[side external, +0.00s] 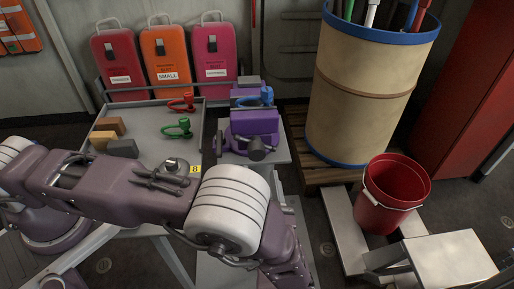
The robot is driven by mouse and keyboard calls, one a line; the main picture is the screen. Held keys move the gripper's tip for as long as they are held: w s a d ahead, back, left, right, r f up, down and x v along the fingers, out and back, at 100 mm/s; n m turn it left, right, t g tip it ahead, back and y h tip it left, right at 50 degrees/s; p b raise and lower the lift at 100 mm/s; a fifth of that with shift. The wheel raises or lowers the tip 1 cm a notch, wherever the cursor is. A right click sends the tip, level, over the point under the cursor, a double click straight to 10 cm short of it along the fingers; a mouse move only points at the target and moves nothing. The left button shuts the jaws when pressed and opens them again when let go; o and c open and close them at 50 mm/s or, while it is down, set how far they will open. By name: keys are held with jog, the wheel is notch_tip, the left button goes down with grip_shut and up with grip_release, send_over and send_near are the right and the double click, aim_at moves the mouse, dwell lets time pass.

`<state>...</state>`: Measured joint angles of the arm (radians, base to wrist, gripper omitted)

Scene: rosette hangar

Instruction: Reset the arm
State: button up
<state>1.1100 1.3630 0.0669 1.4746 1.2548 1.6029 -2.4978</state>
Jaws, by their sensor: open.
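My arm stretches across the lower left of the side external view, from its base at the left to a large white-banded joint, then down toward the bottom edge. My gripper is not visible; the far end of the arm is hidden or outside the picture. The arm passes in front of the near edge of a grey work table (150,146).
On the table are a red shackle (182,103), a green shackle (179,128) and several small blocks. A purple vise (254,124) with a blue shackle (262,97) stands beside it. Cases (167,62) stand behind. A barrel (362,85) and red bucket (385,215) stand right.

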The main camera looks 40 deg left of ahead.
jog(key=s+a+r+g+h, duration=0.1)
jog(key=s+a+r+g, duration=0.1)
jog(key=a+r+g, duration=0.45)
jog(key=s+a+r+g+h, duration=0.1)
jog(key=s+a+r+g, duration=0.2)
jog(key=a+r+g, duration=0.3)
jog(key=s+r+m+t+h, duration=0.5)
jog(key=s+r+h, duration=0.5)
jog(key=s, duration=0.4)
jog(key=shift+s+a+r+h, duration=0.4)
jog(key=shift+a, duration=0.05)
